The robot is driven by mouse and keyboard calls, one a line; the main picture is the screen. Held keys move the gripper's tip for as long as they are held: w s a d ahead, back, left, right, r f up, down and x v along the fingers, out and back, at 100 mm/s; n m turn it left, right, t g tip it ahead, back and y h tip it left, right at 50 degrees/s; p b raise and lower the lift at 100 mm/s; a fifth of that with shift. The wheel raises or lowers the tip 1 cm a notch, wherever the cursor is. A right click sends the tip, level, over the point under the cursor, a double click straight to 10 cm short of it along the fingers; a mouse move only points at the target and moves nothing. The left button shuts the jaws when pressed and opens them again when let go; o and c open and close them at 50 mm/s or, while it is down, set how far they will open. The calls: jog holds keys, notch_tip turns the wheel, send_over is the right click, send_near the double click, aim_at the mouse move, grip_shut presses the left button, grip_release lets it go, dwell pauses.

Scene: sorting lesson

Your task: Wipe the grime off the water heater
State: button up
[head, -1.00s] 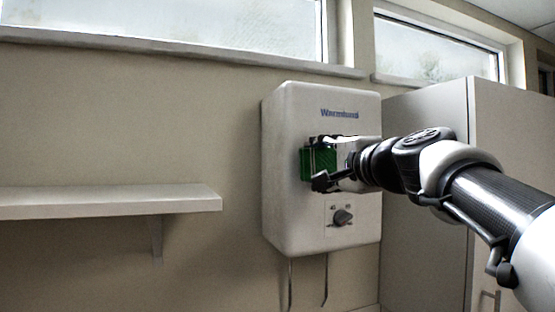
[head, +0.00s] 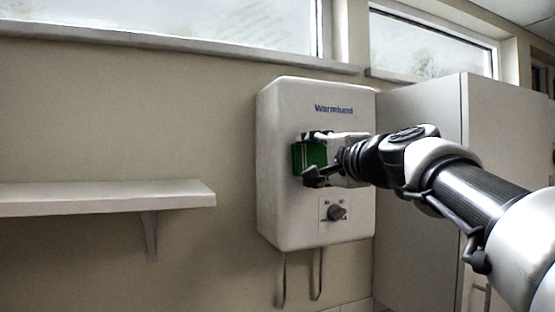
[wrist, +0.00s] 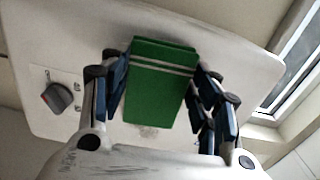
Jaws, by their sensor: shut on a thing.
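The white water heater (head: 285,205) hangs on the wall, with blue lettering near its top and a dial (head: 336,212) low on its front. My gripper (head: 317,156) is at the middle of the heater's front, shut on a green pad (head: 308,158) with white stripes. In the wrist view the pad (wrist: 158,95) sits between both fingers, over the heater's front (wrist: 215,45). I cannot tell whether it touches. A faint grey smudge (wrist: 147,130) shows on the heater by the pad's lower edge. The surface behind the pad and gripper is hidden.
A bare white shelf (head: 100,198) is on the wall to the left. A tall grey cabinet (head: 420,150) stands close to the heater's right. Two pipes (head: 317,275) hang below the heater. Windows run above, with a sill (head: 200,57) over the heater.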

aim_at(324, 159)
jog(key=shift+w+a, duration=0.25)
jog(key=shift+w, duration=0.45)
jog(key=shift+w+d, duration=0.25)
jog(key=shift+d, duration=0.65)
jog(key=shift+w+d, duration=0.2)
jog(key=shift+d, duration=0.65)
jog(key=shift+w+d+p, duration=0.5)
jog(key=shift+w+d, duration=1.2)
jog(key=shift+d, duration=3.2)
jog(key=shift+s+a+b, duration=0.4)
jog(key=shift+a, duration=0.9)
jog(key=shift+s+a+b, duration=0.35)
jog(key=shift+s+a, duration=0.1)
jog(key=shift+a, duration=0.9)
jog(key=shift+s+a+b, duration=0.4)
jog(key=shift+a, duration=0.9)
jog(key=shift+s+a, duration=0.3)
jog(key=shift+a, duration=0.65)
jog(key=shift+s+a, duration=0.3)
jog(key=shift+a, duration=0.6)
jog(key=shift+s+a, duration=0.3)
jog(key=shift+a, duration=0.65)
jog(key=shift+s+d, duration=0.1)
